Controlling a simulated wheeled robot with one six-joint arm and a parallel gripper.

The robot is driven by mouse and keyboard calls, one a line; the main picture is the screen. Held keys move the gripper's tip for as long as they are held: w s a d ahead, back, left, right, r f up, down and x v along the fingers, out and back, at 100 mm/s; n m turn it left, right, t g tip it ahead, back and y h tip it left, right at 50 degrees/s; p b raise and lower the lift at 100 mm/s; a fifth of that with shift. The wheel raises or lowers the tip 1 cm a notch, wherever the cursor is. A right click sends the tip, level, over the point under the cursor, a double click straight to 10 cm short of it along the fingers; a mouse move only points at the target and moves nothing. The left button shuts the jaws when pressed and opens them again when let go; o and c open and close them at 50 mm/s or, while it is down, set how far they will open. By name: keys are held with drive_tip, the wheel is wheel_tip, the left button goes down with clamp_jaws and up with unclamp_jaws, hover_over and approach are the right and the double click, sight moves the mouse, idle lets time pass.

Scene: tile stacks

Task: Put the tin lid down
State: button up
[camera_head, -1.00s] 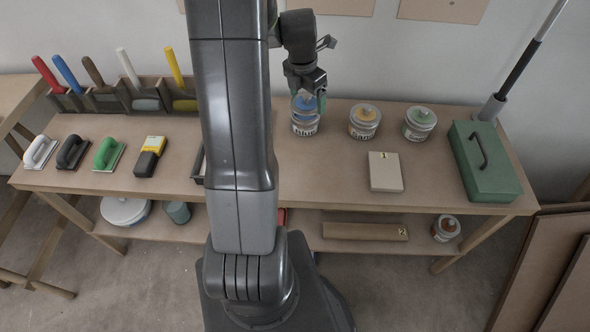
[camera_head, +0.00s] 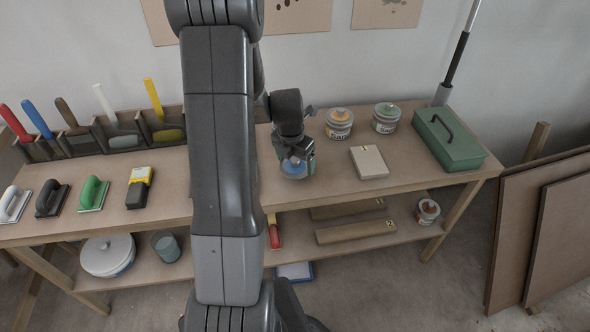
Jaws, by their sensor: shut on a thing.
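My gripper (camera_head: 296,160) is shut on a round tin lid (camera_head: 293,170) with a blue top. It holds the lid in front of the tins, over the front part of the bench (camera_head: 330,185). The gap between lid and bench top is hard to judge. The tin with the blue-topped lid from earlier is hidden behind my gripper and wrist.
A pale box (camera_head: 369,162) lies right of the lid. A green toolbox (camera_head: 450,138) stands at the right end. Floats (camera_head: 94,194) and a brush rack (camera_head: 122,134) are on the left. The lower shelf (camera_head: 290,225) holds boards and a small tin (camera_head: 427,211).

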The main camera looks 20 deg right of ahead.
sight(295, 166)
drive_tip(key=shift+f, duration=1.55)
drive_tip(key=shift+f, duration=0.1)
drive_tip(key=o, duration=0.8)
wheel_tip(295, 166, up, 12)
drive_tip(key=s+a+p, duration=0.1)
drive_tip(key=shift+a, duration=0.3)
drive_tip(key=shift+f, duration=0.1)
